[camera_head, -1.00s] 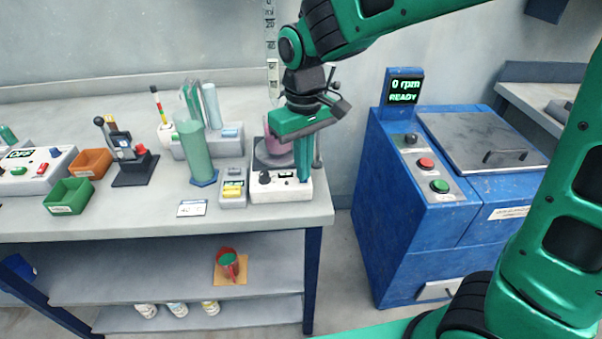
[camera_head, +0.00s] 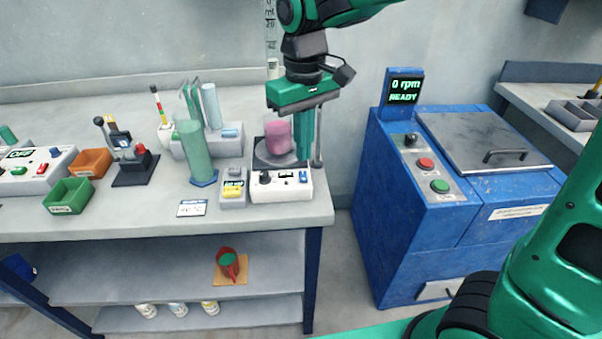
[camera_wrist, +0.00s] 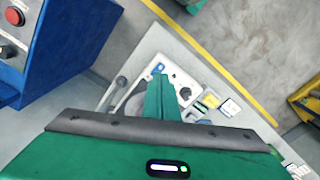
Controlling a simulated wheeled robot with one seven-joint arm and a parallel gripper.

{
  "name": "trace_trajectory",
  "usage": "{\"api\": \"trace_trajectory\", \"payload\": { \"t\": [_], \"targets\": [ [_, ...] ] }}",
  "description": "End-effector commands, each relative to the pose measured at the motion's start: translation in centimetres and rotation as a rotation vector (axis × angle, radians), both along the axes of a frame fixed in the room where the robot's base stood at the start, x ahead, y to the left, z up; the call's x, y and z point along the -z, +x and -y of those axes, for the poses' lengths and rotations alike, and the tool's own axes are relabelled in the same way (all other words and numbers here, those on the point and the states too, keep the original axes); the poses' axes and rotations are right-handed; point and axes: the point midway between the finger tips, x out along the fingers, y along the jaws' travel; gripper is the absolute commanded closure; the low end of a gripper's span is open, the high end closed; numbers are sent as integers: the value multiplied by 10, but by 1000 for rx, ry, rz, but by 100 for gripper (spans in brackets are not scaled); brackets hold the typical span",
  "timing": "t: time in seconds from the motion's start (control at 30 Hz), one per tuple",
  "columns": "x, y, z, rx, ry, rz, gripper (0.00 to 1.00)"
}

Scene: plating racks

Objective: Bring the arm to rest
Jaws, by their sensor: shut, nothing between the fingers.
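A pink beaker (camera_head: 278,137) stands on the hot plate, just left of the fingers in the head view. I cannot tell whether the fingers are clear of it.
A thin stand rod (camera_head: 318,140) rises right beside my gripper. A green cylinder (camera_head: 196,155) and a small yellow-display meter (camera_head: 233,188) stand to the left. A blue centrifuge (camera_head: 420,215) stands right of the bench, across a floor gap. The air above the bench front is clear.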

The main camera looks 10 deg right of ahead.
Motion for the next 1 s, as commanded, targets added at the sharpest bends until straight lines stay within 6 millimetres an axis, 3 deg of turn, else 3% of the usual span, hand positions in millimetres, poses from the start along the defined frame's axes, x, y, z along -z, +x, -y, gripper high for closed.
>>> {"api": "trace_trajectory", "payload": {
  "t": [0.23,0.73,0.87,1.0],
  "targets": [
    [-13,0,0,0,0,1,100],
    [-14,0,3,6,0,0,100],
    [-13,-2,32,69,-1,1,100],
    [-10,-13,98,218,-2,4,100]
  ]
}}
